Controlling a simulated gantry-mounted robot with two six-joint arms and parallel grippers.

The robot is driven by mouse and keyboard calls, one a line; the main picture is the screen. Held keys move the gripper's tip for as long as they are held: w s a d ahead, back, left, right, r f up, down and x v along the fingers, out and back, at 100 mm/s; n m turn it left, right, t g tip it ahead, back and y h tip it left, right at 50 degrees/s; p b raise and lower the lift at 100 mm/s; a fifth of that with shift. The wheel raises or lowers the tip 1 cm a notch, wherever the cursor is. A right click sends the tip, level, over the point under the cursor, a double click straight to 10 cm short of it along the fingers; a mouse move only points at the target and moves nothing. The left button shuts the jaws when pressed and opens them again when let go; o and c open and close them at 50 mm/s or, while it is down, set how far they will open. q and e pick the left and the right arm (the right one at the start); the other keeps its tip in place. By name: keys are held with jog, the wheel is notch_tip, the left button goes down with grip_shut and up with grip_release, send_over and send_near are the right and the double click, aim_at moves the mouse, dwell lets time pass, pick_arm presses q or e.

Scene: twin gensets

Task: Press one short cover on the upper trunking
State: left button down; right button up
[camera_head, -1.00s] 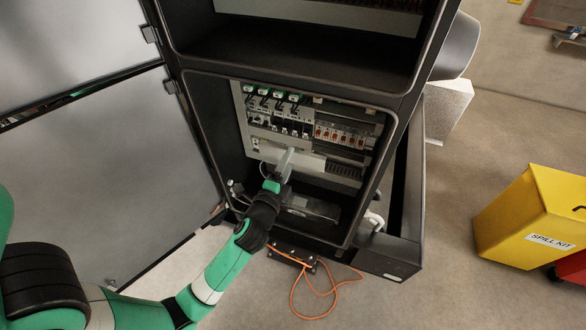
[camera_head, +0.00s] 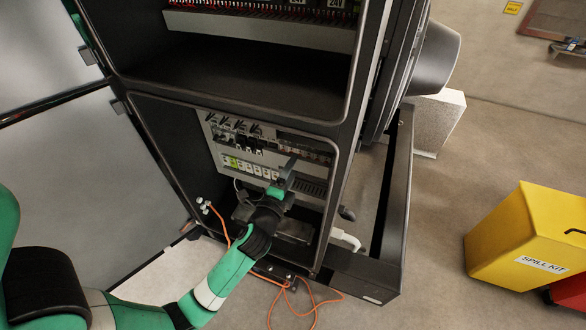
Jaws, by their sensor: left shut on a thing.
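My left gripper (camera_head: 285,175) reaches into the lower bay of the open dark cabinet. It is shut on a small grey piece (camera_head: 290,164), which looks like a short cover; the gripper hides part of it. The piece is in front of the panel, near a slotted grey trunking (camera_head: 311,188) whose left part looks covered by a pale strip (camera_head: 257,170). A higher, darker trunking band (camera_head: 308,144) runs at the right of the panel's upper part. I cannot tell whether the held piece touches either trunking. My right gripper is not in view.
The bay's frame (camera_head: 335,200) surrounds the arm. An orange cable (camera_head: 305,303) lies on the floor below. A yellow spill kit bin (camera_head: 525,235) stands at right, with clear floor between it and the cabinet.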

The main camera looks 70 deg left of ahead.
pick_arm(q)
jog(key=x, duration=0.8)
jog(key=shift+w+b, duration=0.15)
jog(key=shift+b, duration=0.3)
jog(key=shift+x, duration=0.8)
dwell(2.3)
jog(key=shift+c, duration=0.2)
grip_release()
jog(key=shift+f, duration=0.1)
jog(key=v, duration=1.1)
jog(key=shift+s+d+r+p, duration=0.2)
jog(key=shift+s+p, duration=0.1)
jog(key=shift+p, duration=0.1)
